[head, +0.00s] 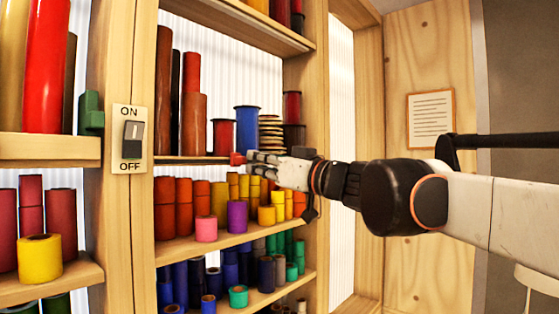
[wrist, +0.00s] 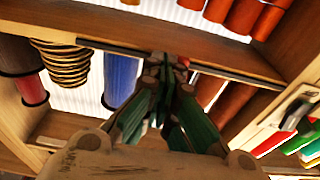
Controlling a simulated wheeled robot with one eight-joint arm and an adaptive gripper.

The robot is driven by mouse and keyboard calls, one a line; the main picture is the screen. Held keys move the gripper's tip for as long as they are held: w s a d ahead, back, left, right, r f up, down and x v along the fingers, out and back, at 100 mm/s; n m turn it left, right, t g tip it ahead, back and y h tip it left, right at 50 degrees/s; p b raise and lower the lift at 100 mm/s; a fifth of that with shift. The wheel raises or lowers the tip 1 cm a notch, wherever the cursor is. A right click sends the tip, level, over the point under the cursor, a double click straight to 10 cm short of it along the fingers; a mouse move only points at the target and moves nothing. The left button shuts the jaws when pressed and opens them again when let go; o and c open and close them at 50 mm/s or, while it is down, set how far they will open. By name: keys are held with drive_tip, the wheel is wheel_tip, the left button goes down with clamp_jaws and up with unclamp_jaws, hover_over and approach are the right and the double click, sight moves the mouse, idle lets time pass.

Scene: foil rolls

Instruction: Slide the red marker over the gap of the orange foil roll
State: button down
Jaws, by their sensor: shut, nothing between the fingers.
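The red marker (head: 237,159) is a small red block at the front edge of the upper middle shelf, on the line of a thin dark rail (head: 190,158). My gripper (head: 251,157) is shut and empty, its fingertips right beside the marker's right side; whether they touch it I cannot tell. In the wrist view my gripper (wrist: 172,68) reaches the rail (wrist: 230,74), and the marker is hidden or too dark to pick out. Orange foil rolls (head: 201,191) stand on the shelf below, left of my gripper. Which opening among them is the gap is unclear.
A blue spool (head: 246,131) and a striped stack (head: 271,134) stand on the shelf close behind my gripper. A purple roll (head: 238,216) and a pink roll (head: 205,229) stand below. A wooden post with an ON/OFF switch (head: 132,139) is at the left.

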drive_tip(key=shift+s+a, duration=0.7)
drive_tip(key=shift+s, duration=0.15)
drive_tip(key=shift+s+a, duration=0.65)
drive_tip(key=shift+s, duration=0.35)
drive_tip(key=shift+s+a+p, duration=0.25)
drive_tip(key=shift+s+a, duration=0.75)
drive_tip(key=shift+s, duration=0.25)
drive_tip(key=shift+s+a+p, duration=0.2)
drive_tip(key=shift+s+a, duration=0.8)
drive_tip(key=shift+s, duration=0.2)
drive_tip(key=shift+s+a, duration=0.1)
drive_tip(key=shift+s+a, duration=0.55)
drive_tip(key=shift+s, duration=0.2)
drive_tip(key=shift+w+d, duration=0.15)
drive_tip(key=shift+w, duration=0.05)
drive_tip(key=shift+s, duration=0.1)
